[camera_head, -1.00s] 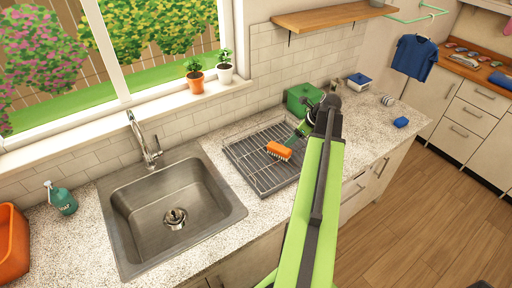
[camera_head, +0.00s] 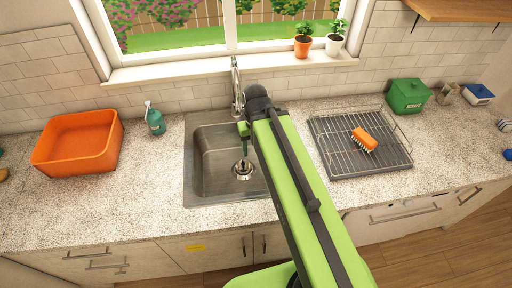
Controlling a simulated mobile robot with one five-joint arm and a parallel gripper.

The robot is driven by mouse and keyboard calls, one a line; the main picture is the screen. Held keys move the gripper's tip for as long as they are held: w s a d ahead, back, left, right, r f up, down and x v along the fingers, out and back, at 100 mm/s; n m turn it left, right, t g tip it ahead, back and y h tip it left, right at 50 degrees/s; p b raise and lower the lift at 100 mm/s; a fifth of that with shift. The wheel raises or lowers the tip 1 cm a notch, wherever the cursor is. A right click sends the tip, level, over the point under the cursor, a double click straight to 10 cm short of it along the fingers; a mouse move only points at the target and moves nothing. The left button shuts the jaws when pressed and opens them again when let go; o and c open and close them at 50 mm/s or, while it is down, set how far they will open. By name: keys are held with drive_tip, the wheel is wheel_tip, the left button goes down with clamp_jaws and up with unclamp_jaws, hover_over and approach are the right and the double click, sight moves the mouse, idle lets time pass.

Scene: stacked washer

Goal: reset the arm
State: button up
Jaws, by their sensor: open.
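My green and dark grey arm reaches up from the bottom of the view toward the sink (camera_head: 214,160). My gripper (camera_head: 244,146) hangs at the arm's far end over the right part of the sink, in front of the faucet (camera_head: 237,88). It is open and small in view, partly hidden by the arm, and I see nothing held in it. An orange brush (camera_head: 364,139) lies on the wire drying rack (camera_head: 340,160) to the right, apart from my gripper.
An orange tub (camera_head: 78,143) and a teal soap bottle (camera_head: 155,119) stand left of the sink. A green box (camera_head: 407,96) stands beyond the rack. Two potted plants sit on the windowsill (camera_head: 170,73). A wooden shelf (camera_head: 465,10) juts out upper right. The counter's left front is clear.

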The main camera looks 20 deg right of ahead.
wheel_tip(320, 180, down, 7)
drive_tip(key=b, duration=0.7)
drive_tip(key=shift+f, duration=0.1)
idle(0.5)
